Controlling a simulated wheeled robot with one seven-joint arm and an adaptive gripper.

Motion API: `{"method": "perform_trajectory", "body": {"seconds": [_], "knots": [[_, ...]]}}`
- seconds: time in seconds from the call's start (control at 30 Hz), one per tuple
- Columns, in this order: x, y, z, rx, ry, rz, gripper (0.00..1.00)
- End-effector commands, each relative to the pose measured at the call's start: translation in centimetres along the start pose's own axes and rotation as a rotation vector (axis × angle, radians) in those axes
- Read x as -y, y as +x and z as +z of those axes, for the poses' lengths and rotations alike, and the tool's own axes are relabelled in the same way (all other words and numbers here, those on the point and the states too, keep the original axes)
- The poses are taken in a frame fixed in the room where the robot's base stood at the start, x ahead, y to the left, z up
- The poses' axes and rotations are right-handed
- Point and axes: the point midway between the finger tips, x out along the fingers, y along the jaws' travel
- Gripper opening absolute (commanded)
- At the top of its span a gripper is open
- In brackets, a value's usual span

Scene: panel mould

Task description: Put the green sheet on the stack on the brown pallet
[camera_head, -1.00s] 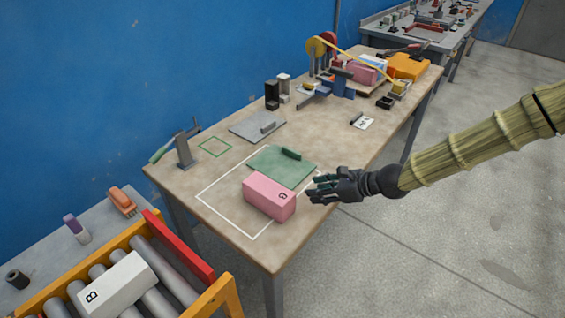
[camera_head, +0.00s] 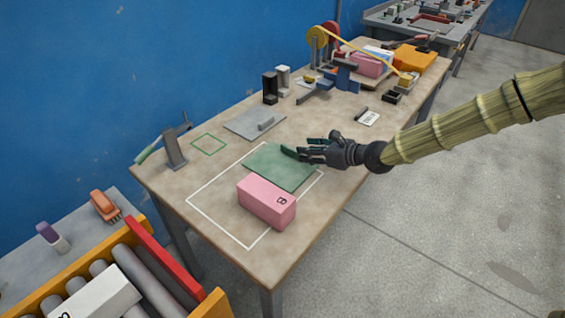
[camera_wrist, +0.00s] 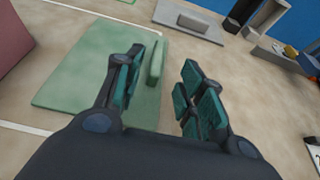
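The green sheet (camera_head: 275,172) lies flat on the table, partly inside a white outline, with a raised green handle near its far right edge. In the wrist view the sheet (camera_wrist: 85,75) shows its upright handle (camera_wrist: 155,65) between and ahead of my fingers. My gripper (camera_head: 302,148) is open at the handle in the head view. In the wrist view its fingers (camera_wrist: 162,82) are spread apart; contact with the handle cannot be told. A brown pallet with a stack is not clearly visible; a pink block (camera_head: 366,66) sits on something brownish at the table's far end.
A pink box (camera_head: 266,200) stands against the sheet's near side. A grey plate with a handle (camera_head: 250,122) lies behind. Black and grey blocks (camera_head: 270,88), a tape dispenser and an orange item (camera_head: 414,60) stand farther back. A roller conveyor (camera_head: 150,262) is at lower left.

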Motion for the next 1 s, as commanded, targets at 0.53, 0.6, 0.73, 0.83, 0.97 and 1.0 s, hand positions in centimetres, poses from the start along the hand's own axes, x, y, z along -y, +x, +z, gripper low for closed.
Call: {"method": "perform_trajectory", "body": {"seconds": [0.53, 0.6, 0.73, 0.83, 0.97, 1.0], "knots": [[-0.2, 4.7, 0.3, 0.000, 0.001, -0.003, 0.39], [-0.2, 5.1, 0.3, 0.000, 0.001, -0.002, 0.39], [-0.2, 5.3, 0.2, 0.000, 0.001, -0.002, 0.39], [-0.2, 5.2, 0.2, 0.000, 0.001, -0.002, 0.39], [-0.2, 5.2, 0.2, 0.000, 0.001, -0.002, 0.16], [-0.2, 5.2, 0.2, 0.000, 0.001, -0.002, 0.08]]}}
